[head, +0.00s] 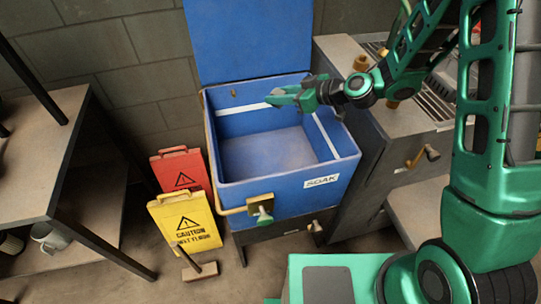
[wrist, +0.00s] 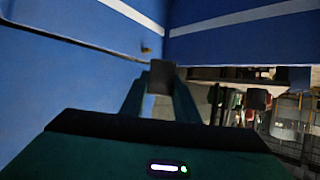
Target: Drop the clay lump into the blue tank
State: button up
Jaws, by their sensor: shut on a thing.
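The blue tank (head: 262,188) stands open in the middle of the head view, with a white SOAK label on its front. Its lid (head: 248,38) stands raised at the back. My gripper (head: 279,97) is over the tank's opening, towards the back. In the wrist view my gripper's fingers close on a small dark grey lump (wrist: 161,76), which I take to be the clay lump. The lump is not clear in the head view. Blue tank surfaces with white stripes fill much of the wrist view.
A red sign (head: 181,169) and a yellow caution sign (head: 186,222) stand left of the tank. A small wooden block with a handle (head: 199,271) lies before them. A table (head: 40,165) is at far left. A grey cabinet (head: 375,140) adjoins the tank's right side.

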jog(key=shift+f, duration=0.45)
jog(key=o, duration=1.2)
jog(key=v, duration=1)
jog(key=shift+s+d+r, duration=0.15)
jog(key=shift+s+d, duration=0.05)
jog(key=shift+d, duration=0.15)
